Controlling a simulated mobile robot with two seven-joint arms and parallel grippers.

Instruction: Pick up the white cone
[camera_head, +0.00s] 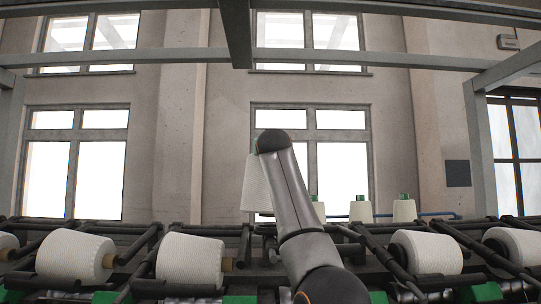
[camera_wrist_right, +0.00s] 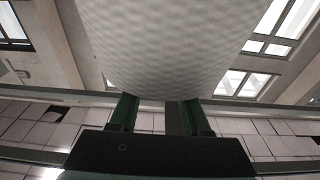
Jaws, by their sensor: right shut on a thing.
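The white cone (camera_head: 255,188) is held up in front of the window, partly hidden behind my right arm in the head view. It stands roughly upright, with a bit of green showing at its top. In the right wrist view the white, ribbed cone (camera_wrist_right: 170,45) fills the upper middle. My right gripper (camera_wrist_right: 157,106) is shut on the cone, with its two dark green fingers reaching up to the cone's near end. In the head view the right fingers are hidden by the arm and the cone. My left gripper is in neither view.
Several white cones lie on the winder, including one at left (camera_head: 75,257), one left of centre (camera_head: 192,260) and one at right (camera_head: 425,254). Smaller cones stand behind (camera_head: 360,211), with green tops. Dark winder arms and bars lie below. A grey beam (camera_head: 200,57) crosses overhead.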

